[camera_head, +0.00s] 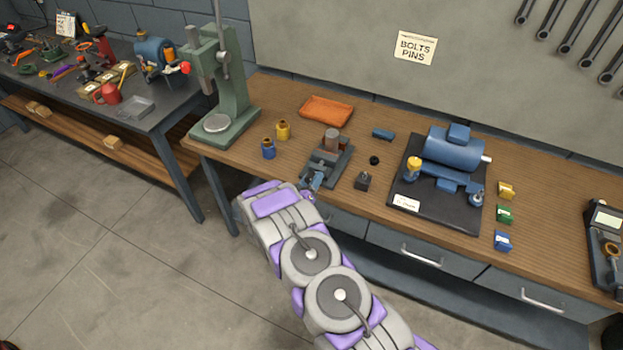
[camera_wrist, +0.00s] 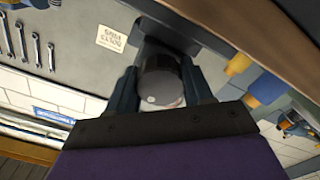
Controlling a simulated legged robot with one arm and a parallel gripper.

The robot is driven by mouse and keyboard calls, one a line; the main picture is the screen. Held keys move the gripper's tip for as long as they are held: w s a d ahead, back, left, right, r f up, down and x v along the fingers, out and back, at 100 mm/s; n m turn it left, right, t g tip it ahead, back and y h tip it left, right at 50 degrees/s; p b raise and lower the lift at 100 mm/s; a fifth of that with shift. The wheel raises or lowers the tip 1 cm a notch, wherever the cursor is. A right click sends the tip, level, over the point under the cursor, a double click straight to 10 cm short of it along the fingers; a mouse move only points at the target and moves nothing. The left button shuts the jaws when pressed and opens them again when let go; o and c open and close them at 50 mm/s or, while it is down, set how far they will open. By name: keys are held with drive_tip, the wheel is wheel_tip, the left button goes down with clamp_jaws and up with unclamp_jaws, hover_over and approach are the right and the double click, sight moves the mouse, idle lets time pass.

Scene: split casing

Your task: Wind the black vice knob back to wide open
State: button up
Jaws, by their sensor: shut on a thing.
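The grey vice (camera_head: 333,163) stands near the front edge of the wooden bench in the head view, with a grey cylinder (camera_head: 332,140) in its area. The black knob (camera_wrist: 160,78) shows close up in the wrist view as a dark round cap with a small pale spot. My gripper (camera_wrist: 163,92) has one finger on each side of the knob and is shut on it. In the head view my gripper (camera_head: 316,183) is small at the vice's front end, and the knob is hidden there.
A green press (camera_head: 228,100) stands left of the vice, with blue (camera_head: 268,149) and yellow (camera_head: 283,130) containers between. An orange tray (camera_head: 327,111) lies behind. A small dark block (camera_head: 363,181) and a black mat (camera_head: 442,212) with a blue motor (camera_head: 455,150) are to the right.

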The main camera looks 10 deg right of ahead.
drive_tip(key=shift+f+n, duration=0.2)
drive_tip(key=shift+n, duration=0.4)
drive_tip(key=o, duration=0.8)
drive_tip(key=shift+a, duration=0.15)
drive_tip(key=shift+c, duration=0.2)
drive_tip(key=shift+r, duration=0.1)
drive_tip(key=v, duration=1.7)
drive_tip(key=shift+a+p, duration=0.2)
drive_tip(key=shift+p, duration=0.1)
drive_tip(key=shift+s, duration=0.1)
